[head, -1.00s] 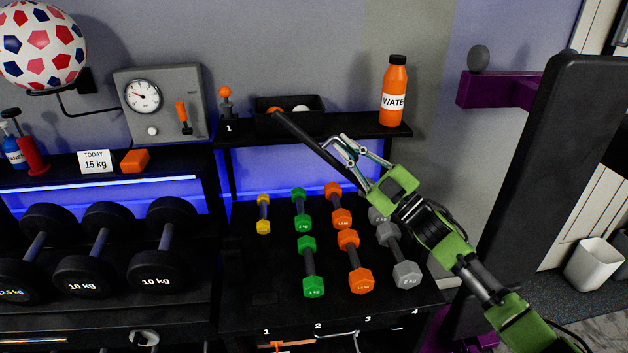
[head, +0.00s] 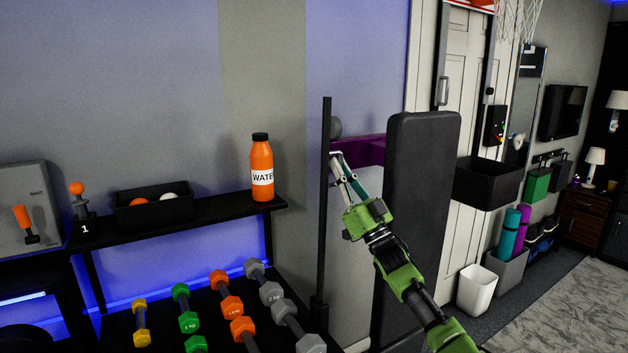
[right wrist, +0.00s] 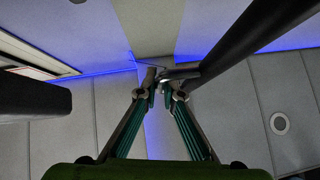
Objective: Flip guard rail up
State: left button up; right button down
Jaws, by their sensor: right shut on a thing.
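The guard rail (head: 326,235) is a long thin black bar. It stands upright at the right end of the dumbbell rack, its foot in a black bracket beside the dumbbells. My right gripper (head: 336,157) is at the rail's upper part, shut on it from the right side. In the right wrist view the rail (right wrist: 245,42) runs from the upper right towards the fingertips (right wrist: 165,88); the exact contact there is dark and hard to make out. My left gripper is not in view.
A black padded upright (head: 420,190) and a purple arm (head: 365,151) stand right of the rail. An orange water bottle (head: 262,170) stands at the right end of the shelf (head: 215,211). Coloured dumbbells (head: 230,295) lie below. A white bin (head: 476,290) is on the floor.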

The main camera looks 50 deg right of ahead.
jog(key=shift+s+d+f+m+h, duration=0.15)
jog(key=shift+d+f+m+h, duration=0.05)
jog(key=shift+d+m+h, duration=0.35)
jog(key=shift+s+d+f+m+h, duration=0.2)
jog(key=shift+d+m+h, duration=0.2)
jog(key=shift+d, duration=0.25)
jog(key=c, duration=2.4)
grip_release()
jog(key=shift+c, duration=0.2)
jog(key=shift+d, duration=0.25)
jog(key=shift+a+r, duration=0.1)
jog(key=shift+s, duration=0.1)
jog(key=v, duration=1.2)
